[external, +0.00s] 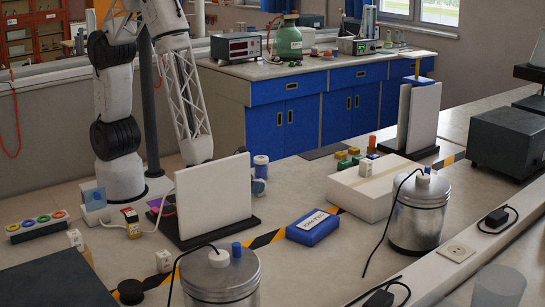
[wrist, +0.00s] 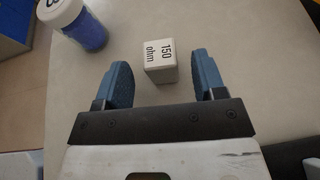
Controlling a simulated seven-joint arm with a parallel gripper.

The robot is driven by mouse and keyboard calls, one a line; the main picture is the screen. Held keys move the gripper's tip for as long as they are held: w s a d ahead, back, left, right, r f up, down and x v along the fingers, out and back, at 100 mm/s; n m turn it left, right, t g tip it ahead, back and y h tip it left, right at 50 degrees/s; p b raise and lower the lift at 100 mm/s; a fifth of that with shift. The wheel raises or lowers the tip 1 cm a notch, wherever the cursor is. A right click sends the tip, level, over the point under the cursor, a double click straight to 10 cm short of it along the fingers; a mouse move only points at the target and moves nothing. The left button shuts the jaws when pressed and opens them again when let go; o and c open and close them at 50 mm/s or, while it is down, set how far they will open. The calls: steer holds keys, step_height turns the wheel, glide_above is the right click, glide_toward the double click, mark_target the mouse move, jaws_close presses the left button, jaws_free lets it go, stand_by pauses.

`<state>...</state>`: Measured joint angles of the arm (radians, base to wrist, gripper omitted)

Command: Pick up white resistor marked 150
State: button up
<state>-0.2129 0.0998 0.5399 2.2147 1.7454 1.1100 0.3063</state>
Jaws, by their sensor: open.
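The white resistor block marked "150 ohm" (wrist: 161,62) sits on the pale bench top in the wrist view. My gripper (wrist: 162,72) is open, with one blue finger on each side of the block in the picture. I cannot tell how high the fingertips are above the bench. In the external view my arm reaches down behind a white upright panel (external: 214,196).
A jar with blue contents (wrist: 85,30) stands left of the block; a blue jar (external: 261,168) also shows beside the panel. Other small white blocks (external: 163,261) stand on the bench. A blue box (external: 313,228), white box (external: 362,188) and metal canister (external: 416,215) stand farther right.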

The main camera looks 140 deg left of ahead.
steer(key=shift+x, duration=2.4)
steer(key=shift+r, duration=0.1)
steer(key=c, duration=1)
steer(key=shift+r, duration=0.1)
steer(key=shift+r, duration=1.45)
steer(key=shift+s+d+r, duration=0.15)
steer(key=shift+s+r, duration=0.05)
steer(key=shift+r, duration=0.1)
steer(key=s+d, duration=0.2)
steer(key=s, duration=0.2)
steer(key=s+d, duration=0.3)
steer(key=s, duration=0.2)
steer(key=s+d+r, duration=0.1)
steer(key=s+d, duration=0.2)
steer(key=s, duration=0.1)
steer(key=shift+s+r, duration=0.15)
